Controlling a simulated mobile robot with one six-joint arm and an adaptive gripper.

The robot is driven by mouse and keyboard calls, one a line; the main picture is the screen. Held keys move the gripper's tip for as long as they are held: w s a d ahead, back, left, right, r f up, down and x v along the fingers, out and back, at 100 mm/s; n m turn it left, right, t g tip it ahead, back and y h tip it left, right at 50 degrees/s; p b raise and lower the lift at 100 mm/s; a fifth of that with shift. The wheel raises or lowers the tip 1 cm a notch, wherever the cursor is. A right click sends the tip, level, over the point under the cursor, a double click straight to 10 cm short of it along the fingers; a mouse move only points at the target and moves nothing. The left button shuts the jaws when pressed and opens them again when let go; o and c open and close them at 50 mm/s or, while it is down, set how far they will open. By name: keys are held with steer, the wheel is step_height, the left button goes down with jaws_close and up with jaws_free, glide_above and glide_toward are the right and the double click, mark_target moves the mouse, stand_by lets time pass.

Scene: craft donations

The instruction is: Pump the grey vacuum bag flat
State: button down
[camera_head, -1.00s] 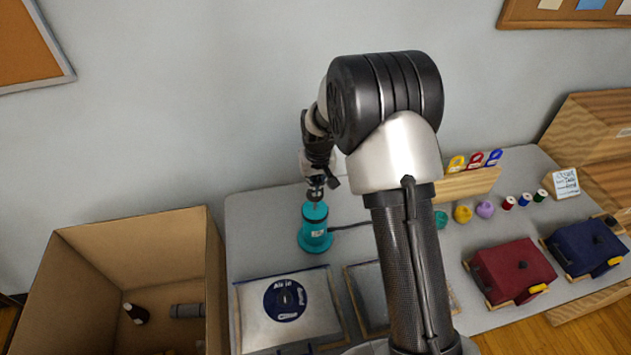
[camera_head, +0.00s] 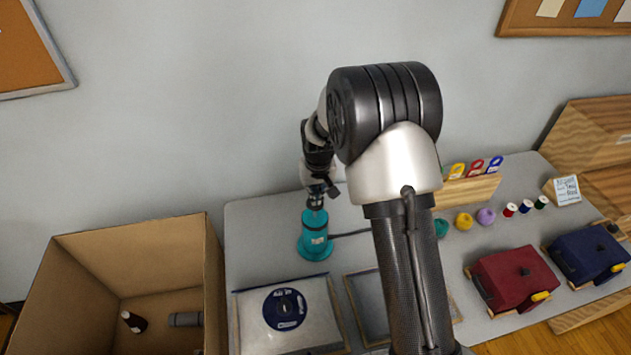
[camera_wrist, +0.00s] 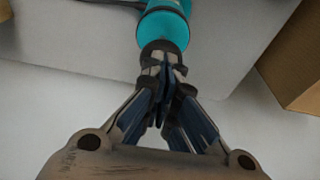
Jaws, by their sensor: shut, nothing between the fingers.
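My gripper (camera_head: 316,201) is shut and empty, pointing down at the top of the teal pump (camera_head: 313,243). In the wrist view its fingertips (camera_wrist: 164,62) are at the pump's dark top, with the teal pump body (camera_wrist: 168,27) just beyond; I cannot tell if they touch. A dark hose (camera_head: 350,233) runs from the pump to the right and goes behind my arm. A flat grey panel in a wooden frame (camera_head: 367,298) is partly hidden by my arm. I cannot tell for sure whether it is the grey vacuum bag.
A clear flat bag with a blue disc (camera_head: 285,308) lies in front of the pump. A cardboard box (camera_head: 135,255) stands left. Red (camera_head: 512,277) and navy (camera_head: 587,252) puffy bags, yarn balls (camera_head: 463,221) and thread spools (camera_head: 525,206) are right.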

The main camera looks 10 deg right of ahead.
step_height(320, 180, up, 8)
steer(key=p, duration=0.4)
steer(key=shift+f, duration=0.2)
steer(key=shift+f+b, duration=3.65)
steer(key=shift+f, duration=2)
step_height(320, 180, up, 12)
steer(key=p, duration=0.7)
steer(key=shift+f, duration=0.35)
step_height(320, 180, up, 6)
steer(key=p, duration=0.4)
